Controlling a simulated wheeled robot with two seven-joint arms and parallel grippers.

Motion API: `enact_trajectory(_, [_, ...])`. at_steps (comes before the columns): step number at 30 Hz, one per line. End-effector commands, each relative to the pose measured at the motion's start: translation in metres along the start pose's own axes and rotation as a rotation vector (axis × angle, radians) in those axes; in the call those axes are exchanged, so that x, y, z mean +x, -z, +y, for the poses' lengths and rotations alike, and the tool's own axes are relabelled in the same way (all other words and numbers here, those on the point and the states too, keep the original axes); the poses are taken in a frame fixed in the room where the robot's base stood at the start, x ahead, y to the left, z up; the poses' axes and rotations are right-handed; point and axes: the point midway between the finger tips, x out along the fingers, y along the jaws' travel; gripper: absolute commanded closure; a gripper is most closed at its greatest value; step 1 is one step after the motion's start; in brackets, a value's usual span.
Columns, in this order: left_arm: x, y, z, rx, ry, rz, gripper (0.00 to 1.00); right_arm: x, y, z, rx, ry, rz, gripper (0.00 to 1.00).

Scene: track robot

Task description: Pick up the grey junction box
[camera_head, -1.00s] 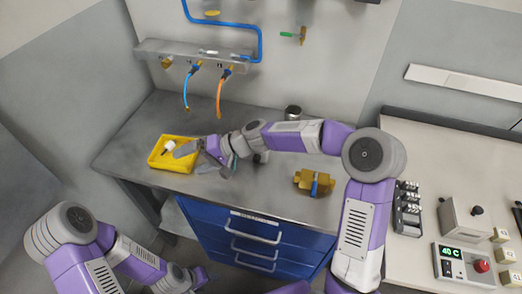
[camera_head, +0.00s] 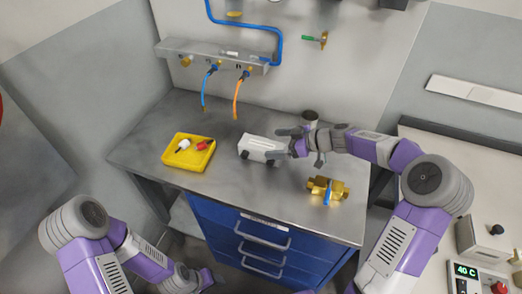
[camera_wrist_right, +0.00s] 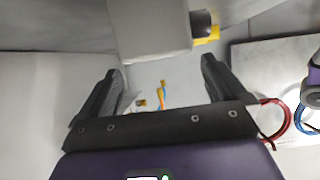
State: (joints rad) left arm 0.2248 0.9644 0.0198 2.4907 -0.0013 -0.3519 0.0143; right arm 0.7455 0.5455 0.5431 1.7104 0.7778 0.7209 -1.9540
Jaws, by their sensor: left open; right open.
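The grey junction box (camera_head: 262,149) is a pale box with dark round fittings on its side, resting on the metal workbench (camera_head: 225,203). My right gripper (camera_head: 287,143) is just to the right of the box, open and empty, with its fingers pointing left. In the right wrist view the box (camera_wrist_right: 150,30) appears at the top, beyond the open fingers (camera_wrist_right: 162,80). I cannot tell whether a fingertip touches it. My left gripper (camera_head: 207,280) is low at the bottom of the head view, in front of the blue drawers, open and away from the box.
A yellow tray (camera_head: 186,166) with a white and a red item stands left of the box. A brass valve with a blue handle (camera_head: 327,190) lies to the right. Blue and orange hoses hang at the back.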

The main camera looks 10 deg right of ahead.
Motion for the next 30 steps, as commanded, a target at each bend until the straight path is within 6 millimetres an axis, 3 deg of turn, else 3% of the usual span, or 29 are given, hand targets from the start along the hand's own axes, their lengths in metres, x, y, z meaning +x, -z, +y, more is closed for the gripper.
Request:
enact_trajectory(9, [0.002, 0.000, -0.001, 0.000, 0.000, 0.000, 0.42, 0.044, -0.004, -0.002, 0.002, 0.002, 0.001, 0.02])
enact_trajectory(18, [0.002, 0.000, -0.001, 0.000, 0.000, 0.000, 0.42, 0.048, -0.004, -0.002, 0.002, 0.000, -0.001, 0.04])
enact_trajectory(30, [0.002, 0.000, -0.001, 0.000, 0.000, 0.000, 0.42, 0.048, -0.004, -0.002, 0.002, 0.000, 0.000, 0.65])
